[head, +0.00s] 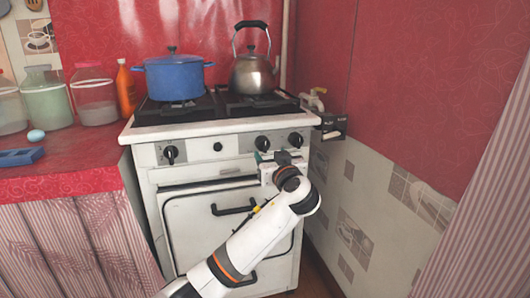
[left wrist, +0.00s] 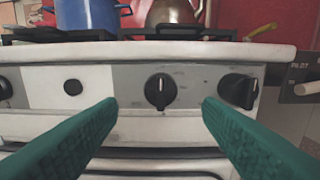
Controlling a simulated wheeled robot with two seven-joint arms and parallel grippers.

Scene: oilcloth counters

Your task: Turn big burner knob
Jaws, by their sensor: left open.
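The white stove (head: 215,130) has several black knobs on its front panel. In the head view they are the left knob (head: 170,153), the middle-right knob (head: 262,143) and the right knob (head: 296,139). I cannot tell which is the big burner's. My left gripper (head: 273,160) is in front of the panel, just below the middle-right knob. In the left wrist view its two green fingers (left wrist: 160,120) are open and empty, with the middle-right knob (left wrist: 160,90) centred between them, apart from both. The right knob (left wrist: 238,90) is beyond the right finger. My right gripper is not in view.
A blue pot (head: 174,77) and a steel kettle (head: 253,75) stand on the burners. A gas valve and a black box (head: 333,126) are on the wall right of the stove. Oven handles (head: 232,209) protrude below. Jars (head: 95,100) stand on the left counter.

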